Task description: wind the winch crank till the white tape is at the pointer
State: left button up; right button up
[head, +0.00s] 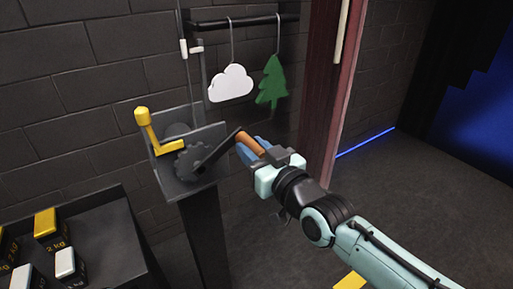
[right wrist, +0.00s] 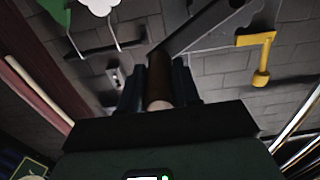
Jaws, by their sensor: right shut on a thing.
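The winch (head: 187,160) sits on a dark post, with a toothed wheel and a black crank arm (head: 218,150). The crank's orange-brown handle (head: 251,144) points toward my right gripper (head: 259,152), which is shut on it. In the right wrist view the handle (right wrist: 159,75) lies between the two fingers. A thin rope (head: 181,22) runs up from the winch along the wall. A white band, seemingly the tape (head: 184,48), is on it, beside a small white piece, seemingly the pointer (head: 196,49); they look about level. My left gripper is not in view.
A yellow lever (head: 148,130) stands on the winch's left side. A white cloud (head: 230,84) and a green tree (head: 271,82) hang from a black bar above. A dark table (head: 105,220) with several weights is at lower left. The floor at right is clear.

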jog(key=shift+w+f+b, duration=0.15)
jog(key=shift+f+b, duration=0.2)
jog(key=shift+f, duration=0.4)
jog(key=o, duration=0.8)
jog(key=shift+a+r, duration=0.1)
jog(key=o, duration=0.4)
jog(key=shift+w+a, duration=0.1)
jog(key=shift+w, duration=0.05)
jog(key=shift+r, duration=0.25)
jog(key=shift+s+d+r, duration=0.1)
jog(key=shift+s+d, duration=0.25)
jog(key=shift+s, duration=0.2)
pick_arm(q)
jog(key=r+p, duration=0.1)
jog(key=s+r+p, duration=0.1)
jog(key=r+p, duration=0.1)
jog(key=p, duration=0.1)
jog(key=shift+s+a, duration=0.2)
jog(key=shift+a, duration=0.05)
pick_arm(e)
jog(key=v, duration=0.9)
jog(key=shift+d, duration=0.1)
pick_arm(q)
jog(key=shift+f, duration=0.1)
